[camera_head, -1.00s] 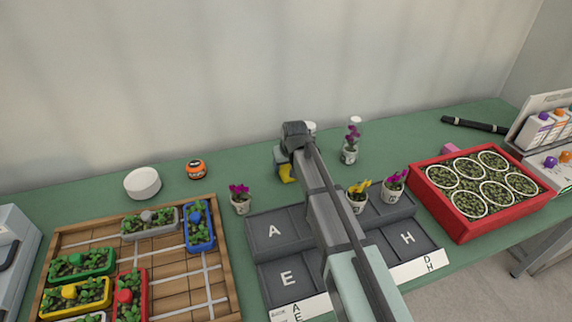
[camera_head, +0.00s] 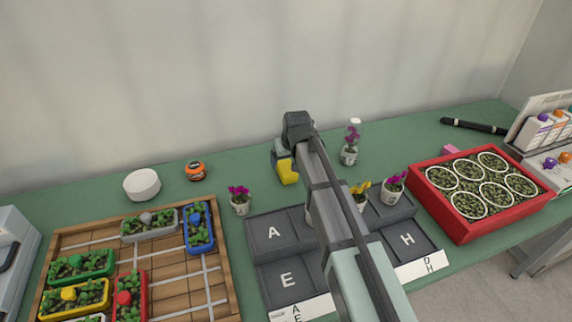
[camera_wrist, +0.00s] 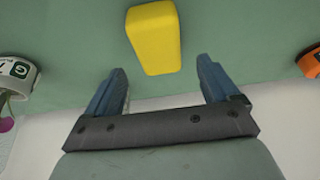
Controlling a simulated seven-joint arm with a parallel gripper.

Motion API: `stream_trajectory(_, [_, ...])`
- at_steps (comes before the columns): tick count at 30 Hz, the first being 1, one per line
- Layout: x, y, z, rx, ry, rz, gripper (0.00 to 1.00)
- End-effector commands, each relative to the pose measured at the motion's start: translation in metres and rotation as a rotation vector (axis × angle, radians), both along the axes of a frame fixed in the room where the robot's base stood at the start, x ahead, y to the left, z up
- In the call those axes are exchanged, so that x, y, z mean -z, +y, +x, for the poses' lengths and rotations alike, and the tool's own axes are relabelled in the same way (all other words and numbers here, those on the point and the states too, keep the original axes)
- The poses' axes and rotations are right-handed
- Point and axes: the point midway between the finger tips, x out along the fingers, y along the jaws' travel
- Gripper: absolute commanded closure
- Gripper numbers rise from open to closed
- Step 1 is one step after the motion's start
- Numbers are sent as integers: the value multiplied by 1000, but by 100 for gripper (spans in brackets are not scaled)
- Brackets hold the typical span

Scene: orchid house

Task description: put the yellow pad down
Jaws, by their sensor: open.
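The yellow pad (camera_head: 288,172) is on the green bench behind the lettered trays, and a dark part of my gripper partly covers it in the head view. In the wrist view the yellow pad (camera_wrist: 154,38) appears to rest on the green surface, just beyond my fingertips. My gripper (camera_wrist: 160,66) is open, with its two blue fingers apart and nothing between them. In the head view my gripper (camera_head: 281,152) is just above and behind the pad.
A potted magenta orchid (camera_head: 239,200) stands left of the pad, with an orange tin (camera_head: 195,170) and white dishes (camera_head: 142,184) further left. Dark lettered trays (camera_head: 276,232) lie in front. A red crate (camera_head: 470,222) is at right. Bench around the pad is clear.

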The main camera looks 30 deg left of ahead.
Motion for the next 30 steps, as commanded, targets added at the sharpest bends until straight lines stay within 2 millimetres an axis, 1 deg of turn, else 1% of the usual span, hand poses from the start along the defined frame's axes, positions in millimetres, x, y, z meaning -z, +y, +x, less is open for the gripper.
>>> stream_trajectory(1, [-9, -3, -3, 0, -1, 1, 12])
stream_trajectory(6, [-34, -11, -11, 0, -1, 1, 12])
stream_trajectory(9, [-47, -14, -14, 0, -1, 1, 12])
stream_trajectory(13, [-58, -17, -17, 0, 0, 0, 12])
stream_trajectory(18, [-65, -19, -19, 0, 0, 0, 12])
stream_trajectory(30, [-66, -19, -19, 0, 1, -1, 12])
